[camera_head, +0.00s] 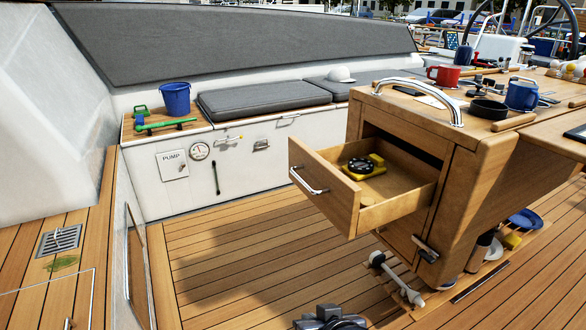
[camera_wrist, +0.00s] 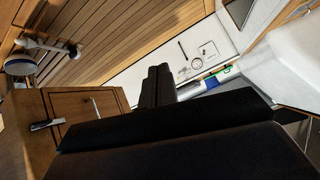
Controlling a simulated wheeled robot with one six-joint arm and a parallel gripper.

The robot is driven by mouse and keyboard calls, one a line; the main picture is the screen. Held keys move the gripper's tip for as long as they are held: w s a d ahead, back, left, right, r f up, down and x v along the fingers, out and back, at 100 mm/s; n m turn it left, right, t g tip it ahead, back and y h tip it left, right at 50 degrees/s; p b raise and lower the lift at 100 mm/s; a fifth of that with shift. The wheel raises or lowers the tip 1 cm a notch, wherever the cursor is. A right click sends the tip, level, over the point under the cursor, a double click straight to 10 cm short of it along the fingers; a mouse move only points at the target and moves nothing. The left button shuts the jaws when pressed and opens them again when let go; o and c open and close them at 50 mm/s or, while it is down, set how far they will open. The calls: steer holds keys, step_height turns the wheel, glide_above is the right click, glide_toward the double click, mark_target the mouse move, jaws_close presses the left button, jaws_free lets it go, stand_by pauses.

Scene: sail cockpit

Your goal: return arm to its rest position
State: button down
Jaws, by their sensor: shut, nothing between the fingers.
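My gripper (camera_wrist: 158,72) shows in the wrist view as dark fingers close together, shut with nothing between them. It points out over the cockpit, towards the white side bench with the gauge. It touches nothing that I can see. A grey and black piece (camera_head: 330,320) at the bottom edge of the head view looks like part of my arm; most of the arm is out of that view.
The drawer (camera_head: 328,192) of the wooden cockpit table (camera_head: 483,160) stands open, holding a yellow and black instrument (camera_head: 361,165). A blue bucket (camera_head: 175,99) stands on the bench. The left floor is clear.

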steer(key=shift+s+a+f+n+g+b, duration=0.15)
steer(key=shift+s+f+n+b, duration=0.1)
steer(key=shift+s+f, duration=0.45)
steer(key=shift+s+a+f+n+g+b, duration=0.15)
steer(key=shift+s+f+b, duration=0.1)
steer(key=shift+s+f, duration=0.4)
steer(key=shift+w, duration=0.1)
